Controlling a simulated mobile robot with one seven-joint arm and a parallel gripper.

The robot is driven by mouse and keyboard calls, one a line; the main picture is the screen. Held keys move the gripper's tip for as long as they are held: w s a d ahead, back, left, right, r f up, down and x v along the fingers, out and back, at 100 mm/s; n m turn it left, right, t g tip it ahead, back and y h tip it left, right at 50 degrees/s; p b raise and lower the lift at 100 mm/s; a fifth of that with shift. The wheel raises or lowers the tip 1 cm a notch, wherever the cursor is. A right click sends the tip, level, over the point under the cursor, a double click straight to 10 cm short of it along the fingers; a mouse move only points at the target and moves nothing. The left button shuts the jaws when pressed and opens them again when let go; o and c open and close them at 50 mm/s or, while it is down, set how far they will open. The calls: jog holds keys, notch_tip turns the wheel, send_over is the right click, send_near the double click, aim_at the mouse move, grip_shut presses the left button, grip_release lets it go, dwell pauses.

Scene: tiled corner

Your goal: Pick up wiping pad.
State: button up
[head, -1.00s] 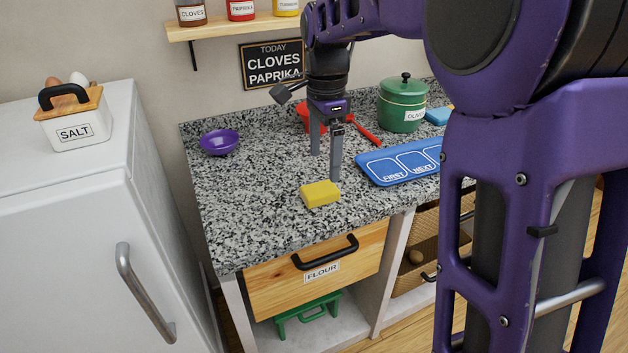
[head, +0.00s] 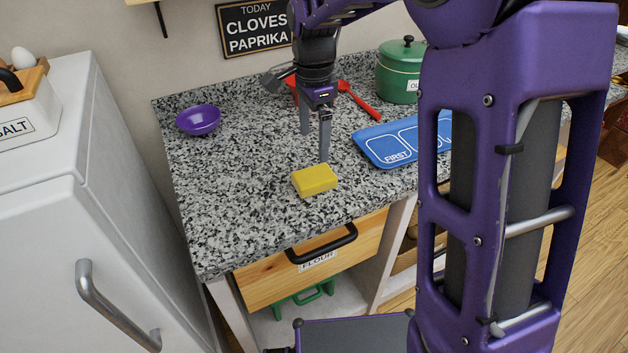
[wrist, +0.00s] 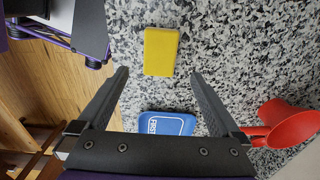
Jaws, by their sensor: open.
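The wiping pad is a yellow block (head: 315,180) lying flat on the speckled granite counter near its front edge. It also shows in the wrist view (wrist: 161,51), beyond the fingertips and roughly between their lines. My gripper (head: 315,145) points down above the counter, just behind the pad in the head view. Its two fingers are spread apart with nothing between them, as the wrist view (wrist: 158,72) also shows. The pad is fully visible and not touched by the fingers in the wrist view.
A blue labelled tray (head: 385,145) lies right of the pad. A red utensil (head: 358,101) and green pot (head: 400,75) are behind. A purple bowl (head: 198,120) sits back left. The counter (head: 235,180) left of the pad is clear. A white fridge (head: 60,190) stands left.

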aim_at(314, 175)
notch_tip(314, 175, down, 10)
jog(key=shift+f+b, duration=0.25)
jog(key=shift+b, duration=0.3)
jog(key=c, duration=1.2)
notch_tip(314, 175, up, 10)
jog(key=shift+r+p, duration=0.1)
jog(key=shift+p, duration=0.55)
jog(key=shift+c, duration=0.2)
jog(key=o, duration=0.8)
jog(key=c, duration=0.6)
jog(key=shift+c, duration=0.2)
